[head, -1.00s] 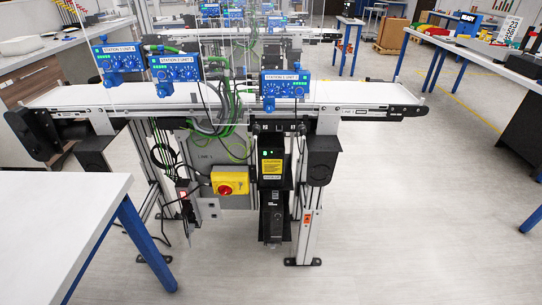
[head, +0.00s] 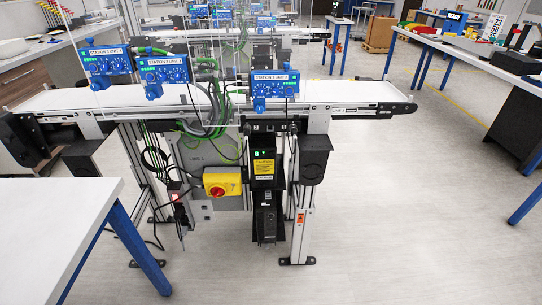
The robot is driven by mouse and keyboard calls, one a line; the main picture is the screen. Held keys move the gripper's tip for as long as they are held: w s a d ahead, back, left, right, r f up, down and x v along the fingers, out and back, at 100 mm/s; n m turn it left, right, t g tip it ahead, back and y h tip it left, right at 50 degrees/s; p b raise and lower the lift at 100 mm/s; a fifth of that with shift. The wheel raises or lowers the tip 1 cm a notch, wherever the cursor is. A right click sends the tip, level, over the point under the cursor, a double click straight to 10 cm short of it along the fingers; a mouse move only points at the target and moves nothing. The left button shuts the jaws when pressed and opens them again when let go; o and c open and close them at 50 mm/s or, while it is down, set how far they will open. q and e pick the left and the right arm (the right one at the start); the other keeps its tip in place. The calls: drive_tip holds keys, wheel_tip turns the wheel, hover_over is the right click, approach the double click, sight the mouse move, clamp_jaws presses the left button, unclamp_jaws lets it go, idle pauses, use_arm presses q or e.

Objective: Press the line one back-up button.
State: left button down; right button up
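A yellow box with a red rotary switch (head: 222,184) is mounted on the panel, left of the black unit. I cannot make out which control is the back-up button; any marking is too small to read. Neither of my grippers is in view.
A white table with blue legs (head: 55,205) stands at the near left. Blue station units (head: 275,85) sit along the conveyor. Conveyor legs (head: 298,215) flank the black unit. The floor (head: 400,220) in front and to the right is open. Another table (head: 465,52) stands at the right.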

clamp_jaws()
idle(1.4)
